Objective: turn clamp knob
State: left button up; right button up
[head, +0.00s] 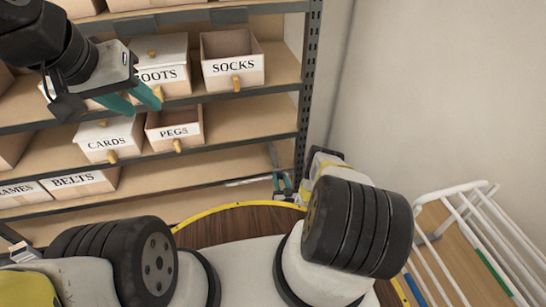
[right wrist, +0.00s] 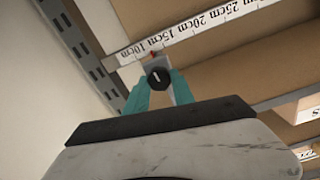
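The clamp (right wrist: 180,88) is a pale metal piece on the ruler-marked shelf edge in the right wrist view. Its dark, many-sided knob (right wrist: 157,77) has a white line on its face, which stands nearly upright. The teal fingers of my right gripper (right wrist: 159,84) lie on both sides of the knob, with no clear gap to it. In the head view my right gripper (head: 283,184) is at the lower shelf's right end, small and partly hidden by my arm. My left gripper (head: 143,106) is open and empty, in front of the shelf bins.
The shelving unit (head: 240,143) holds labelled bins, among them socks (head: 233,77), pegs (head: 187,134) and cards (head: 102,152). A perforated upright (head: 306,85) stands close to my right gripper. A white-railed rack (head: 470,195) is at the right. A round wooden top with yellow rim (head: 236,222) is below.

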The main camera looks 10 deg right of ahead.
jog(key=shift+n, duration=0.3)
grip_shut()
jog(key=n, duration=0.4)
jog(key=shift+a+n, duration=0.15)
jog(key=shift+n, duration=0.25)
jog(key=n, duration=1)
jog(key=shift+f+n, duration=0.15)
jog(key=shift+n, duration=0.15)
jog(key=n, duration=0.4)
jog(key=shift+n, duration=0.4)
jog(key=o, duration=1.1)
grip_release()
